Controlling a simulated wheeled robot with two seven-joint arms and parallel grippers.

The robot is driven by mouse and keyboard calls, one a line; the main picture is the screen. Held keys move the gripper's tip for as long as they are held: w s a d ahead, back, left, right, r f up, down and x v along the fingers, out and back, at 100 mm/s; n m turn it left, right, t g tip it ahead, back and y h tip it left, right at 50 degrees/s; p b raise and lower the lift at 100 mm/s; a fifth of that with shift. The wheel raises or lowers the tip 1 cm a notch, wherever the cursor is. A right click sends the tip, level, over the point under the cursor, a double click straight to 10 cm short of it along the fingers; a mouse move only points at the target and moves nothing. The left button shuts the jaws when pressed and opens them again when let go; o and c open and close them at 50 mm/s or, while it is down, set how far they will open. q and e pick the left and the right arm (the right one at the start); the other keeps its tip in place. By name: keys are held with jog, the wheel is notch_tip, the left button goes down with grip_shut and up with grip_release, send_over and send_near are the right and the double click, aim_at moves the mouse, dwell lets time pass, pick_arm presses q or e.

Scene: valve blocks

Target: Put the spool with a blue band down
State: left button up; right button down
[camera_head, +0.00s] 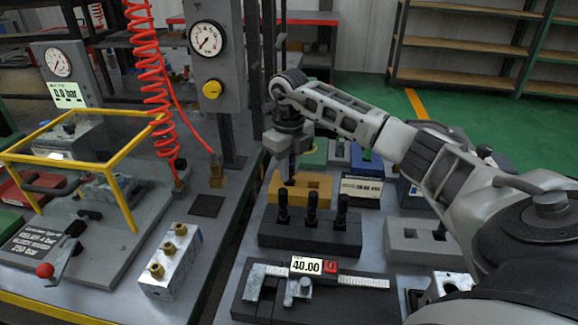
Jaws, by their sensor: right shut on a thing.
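My right gripper (288,165) comes in from the right and points down over the yellow-orange block (318,188). It is shut on a dark, slim piece, apparently a spool (290,182), which is mostly hidden by the fingers. Its lower end shows close to the block's left part; I cannot tell whether it touches or sits in it. No blue band can be made out on it. Several black spools stand upright in the black rack (310,235) just in front. My left gripper is not in view.
A caliper with a 40.00 display (307,266) lies on a dark block in front. A grey block with openings (420,243) is at right, and a small display (361,190) is behind. A metal valve block (171,262) and yellow frame (85,160) stand left.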

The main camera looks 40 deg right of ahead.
jog(key=c, duration=1.3)
grip_release()
jog(key=shift+c, duration=0.2)
notch_tip(320, 180, up, 12)
jog(key=shift+r, duration=0.15)
